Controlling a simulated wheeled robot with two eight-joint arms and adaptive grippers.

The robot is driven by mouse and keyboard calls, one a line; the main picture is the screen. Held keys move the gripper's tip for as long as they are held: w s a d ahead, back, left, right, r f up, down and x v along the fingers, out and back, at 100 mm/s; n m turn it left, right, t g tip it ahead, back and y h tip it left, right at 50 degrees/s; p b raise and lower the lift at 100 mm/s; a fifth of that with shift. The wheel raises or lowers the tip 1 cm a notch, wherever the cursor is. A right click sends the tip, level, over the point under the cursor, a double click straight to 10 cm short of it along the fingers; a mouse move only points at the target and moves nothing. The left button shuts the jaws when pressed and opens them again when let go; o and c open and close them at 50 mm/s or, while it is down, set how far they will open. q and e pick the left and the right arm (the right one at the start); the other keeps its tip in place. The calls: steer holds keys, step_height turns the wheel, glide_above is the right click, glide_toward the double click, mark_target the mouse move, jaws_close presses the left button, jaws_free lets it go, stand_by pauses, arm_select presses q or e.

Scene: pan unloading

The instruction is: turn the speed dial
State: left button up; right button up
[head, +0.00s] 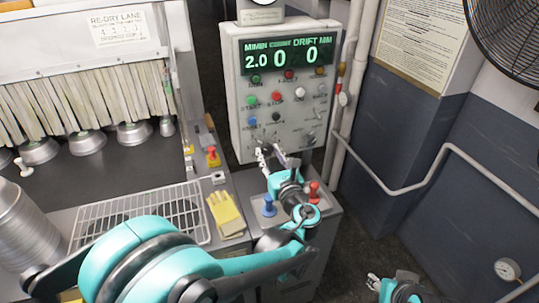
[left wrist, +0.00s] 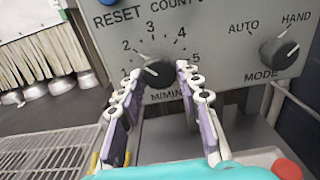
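The speed dial (left wrist: 157,73) is a dark round knob on the grey control panel (left wrist: 215,30), with numbers 1 to 5 around it and M/MIN below. Its white mark points to the upper left. My left gripper (head: 270,157) is at the panel's lower edge in the head view and largely covers the dial there. In the left wrist view its two fingers (left wrist: 160,74) are apart, one on each side of the dial; I cannot tell whether either touches it. My right gripper (head: 374,283) shows partly at the bottom of the head view, away from the panel.
The display (head: 288,55) reads 2.0, 0 and 0. The MODE knob (left wrist: 279,53) is right of the dial. A wire rack (head: 140,213) lies left.

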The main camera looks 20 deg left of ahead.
arm_select(q)
steer(key=shift+n, duration=0.3)
steer(key=n, duration=1.3)
steer(key=shift+d, duration=0.1)
stand_by(0.6)
steer(key=o, duration=1.2)
steer(key=shift+c, duration=0.2)
